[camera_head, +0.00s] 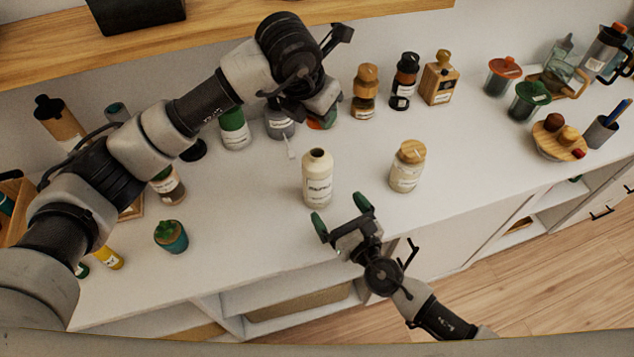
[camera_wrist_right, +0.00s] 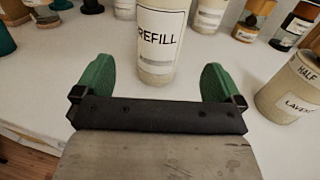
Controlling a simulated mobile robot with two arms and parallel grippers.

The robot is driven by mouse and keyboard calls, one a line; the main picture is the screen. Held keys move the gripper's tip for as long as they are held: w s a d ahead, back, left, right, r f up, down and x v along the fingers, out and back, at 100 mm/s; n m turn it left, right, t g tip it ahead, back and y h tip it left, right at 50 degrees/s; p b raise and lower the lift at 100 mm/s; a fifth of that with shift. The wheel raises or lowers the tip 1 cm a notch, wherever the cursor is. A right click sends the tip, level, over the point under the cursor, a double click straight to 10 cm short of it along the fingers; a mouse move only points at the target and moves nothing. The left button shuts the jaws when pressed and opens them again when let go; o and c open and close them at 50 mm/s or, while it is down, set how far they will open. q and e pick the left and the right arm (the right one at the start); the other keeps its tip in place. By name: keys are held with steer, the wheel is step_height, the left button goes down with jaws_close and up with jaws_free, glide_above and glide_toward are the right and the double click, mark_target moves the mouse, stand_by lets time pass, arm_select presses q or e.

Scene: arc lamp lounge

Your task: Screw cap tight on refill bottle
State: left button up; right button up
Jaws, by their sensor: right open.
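The cream refill bottle (camera_head: 317,182) stands upright on the white counter, with a dark round opening at the top of its neck. Its label reads REFILL in the right wrist view (camera_wrist_right: 161,42), where its top is out of frame. My right gripper (camera_head: 341,212) is open, its green fingertips in front of the bottle; in the wrist view the bottle stands just beyond and between the spread fingers (camera_wrist_right: 157,82), not gripped. My left gripper (camera_head: 312,108) hangs above the counter behind the bottle. Its fingers are mostly hidden by its own body. I cannot make out a separate cap.
A wooden-lidded jar (camera_head: 407,166) stands right of the bottle. A teal jar (camera_head: 171,236) sits at the front left. A wooden shelf (camera_head: 230,22) hangs above.

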steer(key=x, duration=0.9)
steer(key=c, duration=1.4)
arm_select(q)
glide_above(321, 149)
steer(key=s, duration=0.1)
steer(key=shift+s+a+f, duration=0.1)
steer(key=shift+a+f, duration=0.1)
steer(key=shift+f, duration=1.05)
steer(key=shift+a+f, duration=0.2)
steer(key=shift+f, duration=1)
steer(key=shift+f, duration=0.9)
steer(key=shift+f, duration=0.55)
arm_select(e)
steer(key=shift+f, duration=0.1)
